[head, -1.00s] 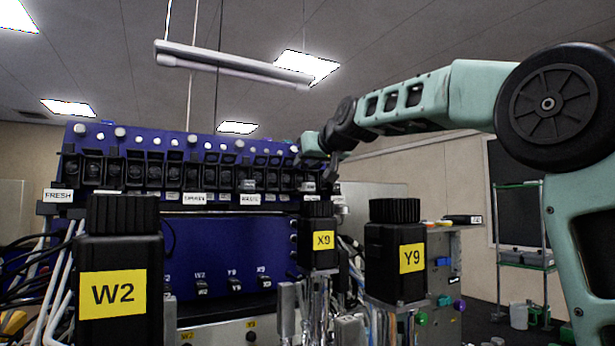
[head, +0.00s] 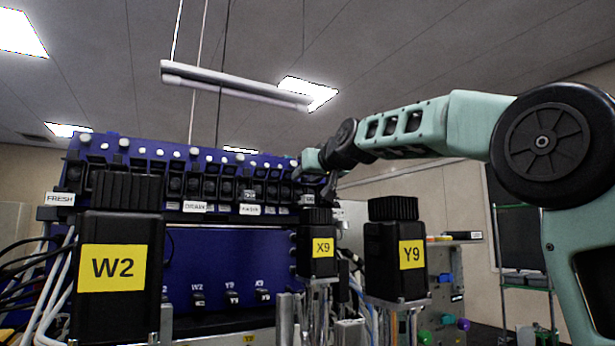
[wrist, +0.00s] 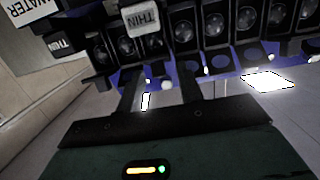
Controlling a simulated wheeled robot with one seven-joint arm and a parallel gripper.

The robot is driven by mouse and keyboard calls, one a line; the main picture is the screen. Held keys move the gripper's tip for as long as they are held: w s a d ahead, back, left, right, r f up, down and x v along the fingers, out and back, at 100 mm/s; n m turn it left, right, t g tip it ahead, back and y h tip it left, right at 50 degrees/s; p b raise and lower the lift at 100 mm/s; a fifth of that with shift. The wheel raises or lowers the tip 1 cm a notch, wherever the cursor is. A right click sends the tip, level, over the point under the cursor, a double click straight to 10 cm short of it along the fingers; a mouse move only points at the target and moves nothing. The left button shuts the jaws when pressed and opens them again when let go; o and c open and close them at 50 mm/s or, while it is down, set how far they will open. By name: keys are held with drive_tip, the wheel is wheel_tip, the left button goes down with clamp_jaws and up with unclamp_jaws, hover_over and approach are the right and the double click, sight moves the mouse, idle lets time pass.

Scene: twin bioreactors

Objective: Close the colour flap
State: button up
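I cannot tell which part is the colour flap; no label reading "colour" is legible. A row of black units (head: 226,187) with round faces runs along a blue panel (head: 230,262) in the head view. My gripper (head: 328,187) is at the right end of this row.
Black motor blocks labelled W2 (head: 113,268), X9 (head: 318,250) and Y9 (head: 394,255) stand in front of the panel. A WATER label (wrist: 32,8) is at the wrist view's top left. A green-framed shelf (head: 525,270) stands behind at right.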

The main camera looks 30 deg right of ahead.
drive_tip(key=shift+s, duration=0.1)
drive_tip(key=s+r+b, duration=0.2)
drive_tip(key=s+b, duration=0.5)
drive_tip(key=s, duration=1)
drive_tip(key=shift+r, duration=0.15)
drive_tip(key=shift+c, duration=0.3)
